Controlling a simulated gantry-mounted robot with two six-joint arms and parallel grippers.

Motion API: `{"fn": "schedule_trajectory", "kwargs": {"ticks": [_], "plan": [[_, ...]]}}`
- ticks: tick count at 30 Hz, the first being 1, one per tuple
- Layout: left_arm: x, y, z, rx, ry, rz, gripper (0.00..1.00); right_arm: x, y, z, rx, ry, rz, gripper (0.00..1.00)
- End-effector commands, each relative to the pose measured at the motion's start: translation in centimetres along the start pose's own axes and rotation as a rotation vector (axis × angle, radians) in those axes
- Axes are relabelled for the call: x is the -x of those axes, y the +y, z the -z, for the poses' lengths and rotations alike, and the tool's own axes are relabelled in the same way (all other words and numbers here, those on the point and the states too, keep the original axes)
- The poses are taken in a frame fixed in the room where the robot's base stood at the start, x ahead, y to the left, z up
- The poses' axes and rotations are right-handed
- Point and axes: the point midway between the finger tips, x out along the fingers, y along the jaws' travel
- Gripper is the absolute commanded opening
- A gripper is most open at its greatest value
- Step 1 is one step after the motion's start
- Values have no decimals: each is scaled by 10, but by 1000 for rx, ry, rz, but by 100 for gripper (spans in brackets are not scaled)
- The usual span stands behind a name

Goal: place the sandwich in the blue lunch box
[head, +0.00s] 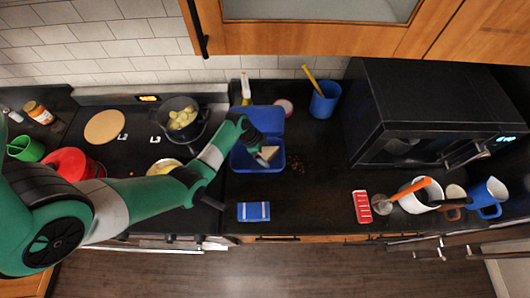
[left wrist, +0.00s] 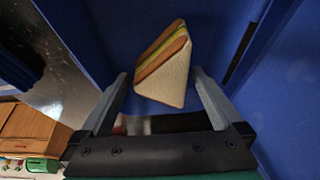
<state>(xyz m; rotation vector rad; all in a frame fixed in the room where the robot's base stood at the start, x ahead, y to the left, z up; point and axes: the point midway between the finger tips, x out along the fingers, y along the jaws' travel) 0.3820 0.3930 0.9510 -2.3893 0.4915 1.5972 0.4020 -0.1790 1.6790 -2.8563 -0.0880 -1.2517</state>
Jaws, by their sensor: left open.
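The blue lunch box (head: 240,160) stands open on the dark counter with its lid raised at the back. The sandwich (head: 268,153), a white triangular wedge, shows within the box's outline. In the left wrist view the sandwich (left wrist: 168,75) shows its brown crust and yellow-green filling, with blue box walls (left wrist: 285,85) around it. My left gripper (head: 256,146) is over the box, close to the sandwich. In the left wrist view its two fingers are spread, with the sandwich's lower end between and beyond their tips; I cannot tell whether they touch it. My right gripper is out of view.
A black microwave (head: 430,110) stands right of the box, and a blue cup (head: 324,102) with a yellow utensil is behind. A pot (head: 181,120) is on the stove at left. A blue packet (head: 253,211) lies in front; counter between it and the red item (head: 362,206) is clear.

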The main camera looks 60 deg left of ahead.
Motion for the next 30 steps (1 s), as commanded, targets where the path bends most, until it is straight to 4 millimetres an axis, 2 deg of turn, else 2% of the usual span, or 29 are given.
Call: {"fn": "schedule_trajectory", "kwargs": {"ticks": [5,15,18,22,30], "plan": [[14,0,2,1,1,2,100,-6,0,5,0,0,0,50],[94,-1,3,1,2,3,100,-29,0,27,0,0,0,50],[111,-1,2,1,2,2,100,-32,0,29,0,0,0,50],[122,0,2,1,1,0,100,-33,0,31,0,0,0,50],[123,0,1,0,1,-1,100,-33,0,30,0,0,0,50]]}}
